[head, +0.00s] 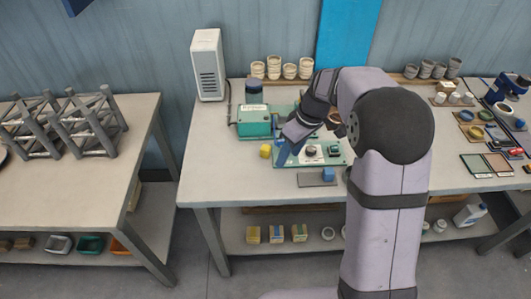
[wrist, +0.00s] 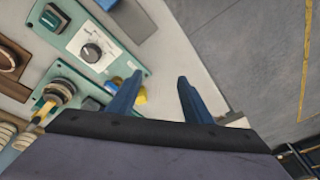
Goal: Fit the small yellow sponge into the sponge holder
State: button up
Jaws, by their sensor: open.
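The small yellow sponge (head: 265,151) is a little block on the bench, just left of the green station. In the wrist view a yellow piece (wrist: 141,97) shows partly behind the left finger. My gripper (head: 282,160) has blue fingers and is just right of the sponge in the head view. In the wrist view the fingers (wrist: 159,80) are apart, with bare bench between their tips. A grey tray (head: 307,181) with a blue block (head: 328,174) lies at the bench's front. I cannot tell which piece is the sponge holder.
The green station (head: 315,161) has a knob panel (wrist: 88,45), which also shows in the wrist view. A teal box (head: 254,122) and a white tower (head: 208,65) stand behind the sponge. Pale cups (head: 290,70) line the back. The bench's front left is clear.

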aim_at(267, 148)
jog(key=w+a+f+n+y, duration=0.1)
jog(key=w+a+n+y, duration=0.3)
jog(key=w, duration=0.6)
jog(key=shift+w+a+f+n+t+h+p, duration=0.15)
jog(key=shift+a+f+h+p, duration=0.3)
jog(key=shift+f, duration=0.75)
jog(key=shift+s+a+f+n+t+h+p, duration=0.15)
jog(key=shift+f+h+p, duration=0.25)
jog(key=shift+f+p, duration=0.55)
jog(key=shift+w+a+f+n+h+p, duration=0.25)
jog(key=shift+f+h+p, duration=0.2)
jog(key=shift+f, duration=0.95)
jog(key=shift+s, duration=0.1)
grip_shut()
